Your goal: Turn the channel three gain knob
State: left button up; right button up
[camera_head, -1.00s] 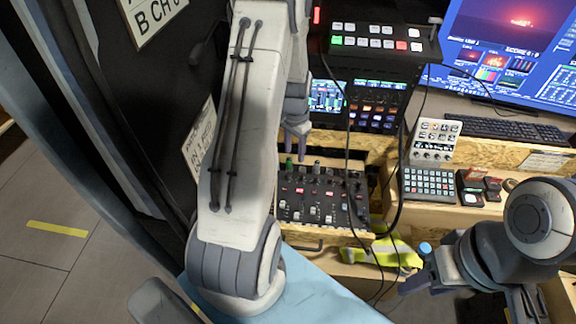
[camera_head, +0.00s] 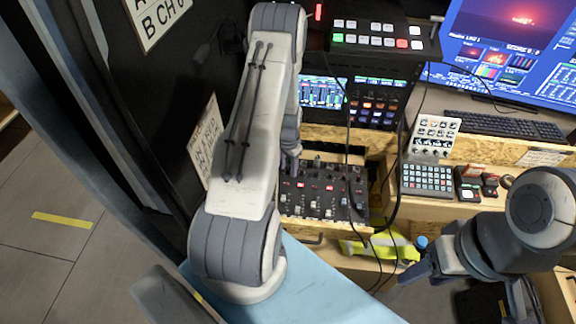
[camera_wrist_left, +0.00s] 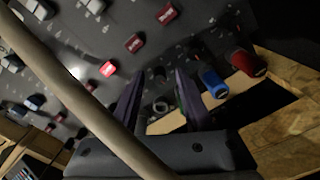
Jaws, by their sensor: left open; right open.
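The black mixer (camera_head: 325,208) lies below the screen rack in the head view, with rows of small knobs and red lit buttons. My left gripper (camera_head: 291,160) points down at the mixer's upper left edge. In the left wrist view, its two dark fingers (camera_wrist_left: 160,95) are apart, with a small grey round knob (camera_wrist_left: 161,106) showing between them. A blue knob (camera_wrist_left: 214,83) and a red knob (camera_wrist_left: 248,62) stand right of the fingers. I cannot tell which knob is the channel three gain. My right gripper (camera_head: 418,276) is open and empty at lower right, away from the mixer.
Thin black cables (camera_head: 349,130) hang across the mixer's right side. A pale blurred bar (camera_wrist_left: 75,90) crosses the left wrist view. A yellow vest (camera_head: 380,246) lies below the mixer. A button pad (camera_head: 427,180) and white control box (camera_head: 435,137) stand right of it.

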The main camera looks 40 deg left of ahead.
pick_arm(q)
grip_shut()
jog(key=shift+f+n+b, duration=0.15)
jog(key=shift+n+b, duration=0.4)
jog(key=shift+n, duration=0.25)
jog(key=shift+n+b, duration=0.45)
jog(key=shift+n, duration=1.45)
grip_release()
